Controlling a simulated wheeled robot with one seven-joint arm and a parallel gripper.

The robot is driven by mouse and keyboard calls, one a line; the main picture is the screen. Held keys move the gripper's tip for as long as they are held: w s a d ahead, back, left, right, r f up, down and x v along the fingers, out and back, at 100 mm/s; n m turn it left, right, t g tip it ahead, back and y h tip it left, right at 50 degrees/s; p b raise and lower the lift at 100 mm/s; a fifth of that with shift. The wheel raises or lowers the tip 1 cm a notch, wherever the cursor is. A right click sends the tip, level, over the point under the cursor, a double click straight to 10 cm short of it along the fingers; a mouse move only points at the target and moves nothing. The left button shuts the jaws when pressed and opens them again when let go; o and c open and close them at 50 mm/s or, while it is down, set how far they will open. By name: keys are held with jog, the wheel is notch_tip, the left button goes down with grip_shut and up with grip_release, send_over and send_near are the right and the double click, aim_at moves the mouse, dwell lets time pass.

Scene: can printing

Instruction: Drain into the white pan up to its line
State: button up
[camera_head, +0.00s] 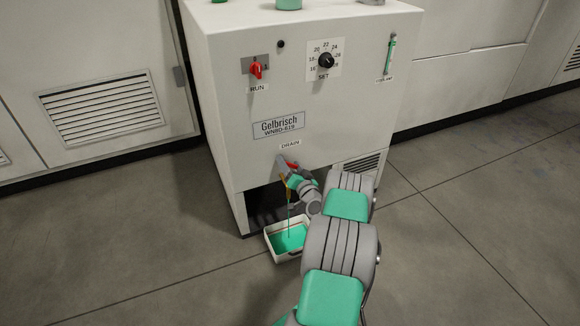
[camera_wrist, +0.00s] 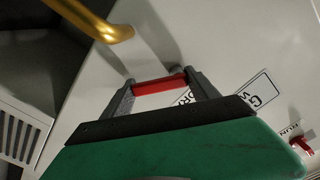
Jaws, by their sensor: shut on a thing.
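The white pan (camera_head: 270,240) sits on the floor at the front of the machine, partly under its open base. Green liquid (camera_head: 290,238) covers the pan's floor, and a thin green stream falls into it from the drain spout. I cannot make out the pan's line. My gripper (camera_head: 289,167) is at the drain, just below the DRAIN label. In the wrist view, its two fingers are shut on the red drain handle (camera_wrist: 159,85). The brass spout (camera_wrist: 92,20) shows at the upper left there.
The white Gelbrisch machine (camera_head: 279,90) carries a red RUN switch (camera_head: 257,71), a black SET dial (camera_head: 325,60) and a green-filled coolant gauge (camera_head: 390,54). Grey floor lies open on both sides. My arm covers the space right of the pan.

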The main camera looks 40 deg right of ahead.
jog(key=shift+d, duration=0.1)
dwell(0.3)
jog(key=o, duration=1.4)
jog(key=shift+c, duration=0.2)
jog(key=p+v, duration=0.2)
jog(key=v, duration=0.5)
jog(key=shift+s, duration=0.4)
